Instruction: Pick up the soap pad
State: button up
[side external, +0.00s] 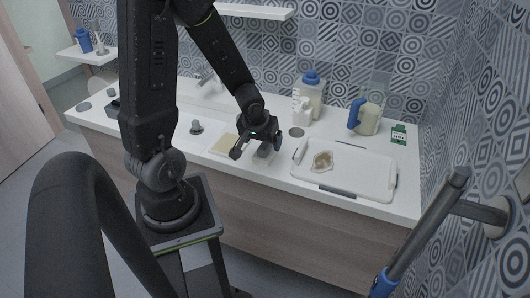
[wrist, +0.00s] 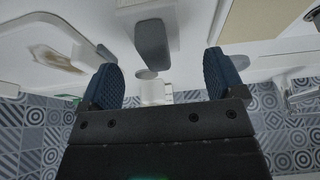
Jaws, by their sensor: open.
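A dark grey pad with rounded ends, which looks like the soap pad, lies on a small white base on the white counter; the soap pad (wrist: 151,43) shows in the wrist view, ahead of the space between my fingertips. In the side view the soap pad (side external: 263,151) shows under my gripper (side external: 257,147), partly hidden. My gripper (wrist: 160,76) is open and empty, its two dark blue ribbed fingers wide apart. The pad appears apart from both fingers; the exact height above it is hard to tell.
A white tray (side external: 373,181) with a brownish item (side external: 322,160) lies right of the gripper. A beige board (side external: 226,144) lies left. Bottles (side external: 312,92), a blue-handled jug (side external: 366,119) and a green box (side external: 399,134) stand behind, near the tiled wall.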

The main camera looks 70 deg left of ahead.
aim_at(265, 144)
jog(key=shift+w+x, duration=0.1)
jog(key=shift+x, duration=1.1)
jog(key=shift+w+x, duration=0.15)
jog(key=shift+x, duration=1.1)
jog(key=shift+d, duration=0.1)
jog(key=c, duration=1.1)
jog(key=shift+r, duration=0.2)
jog(key=shift+r, duration=4.9)
jog(key=o, duration=0.4)
jog(key=shift+c, duration=1.1)
